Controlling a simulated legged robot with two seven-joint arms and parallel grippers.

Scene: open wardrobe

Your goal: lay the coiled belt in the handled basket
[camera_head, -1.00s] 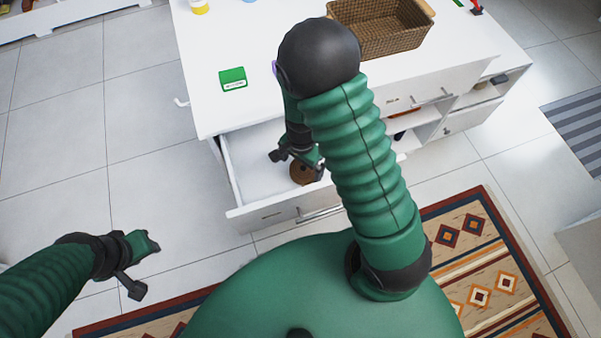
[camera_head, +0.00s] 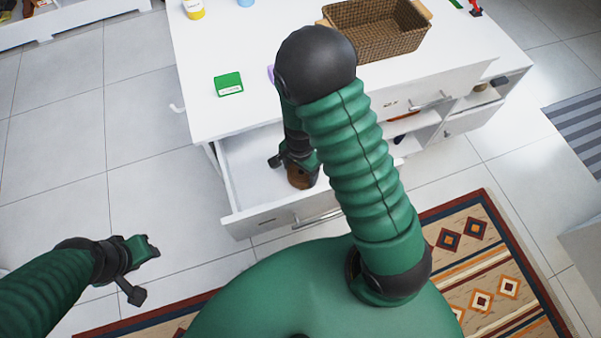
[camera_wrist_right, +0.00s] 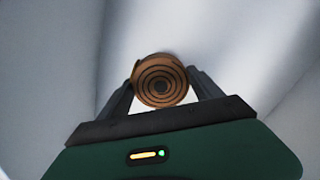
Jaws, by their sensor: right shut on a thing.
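The coiled belt (camera_head: 301,177) is a brown spiral roll inside the open white drawer (camera_head: 240,172). My right gripper (camera_head: 298,165) reaches down into the drawer and is shut on the belt. The right wrist view shows the belt's coil (camera_wrist_right: 160,82) between the two dark fingers. The handled basket (camera_head: 375,33) is brown woven with light wooden handles and stands on the white top, behind and right of my right arm. My left gripper (camera_head: 145,270) is open and empty over the floor at the left.
A green box (camera_head: 228,84) lies on the white top (camera_head: 215,40), with a yellow-labelled container (camera_head: 193,9) behind it. A purple thing is partly hidden by my right arm. Open shelves (camera_head: 420,130) are at the right. A patterned rug (camera_head: 480,260) lies on the floor.

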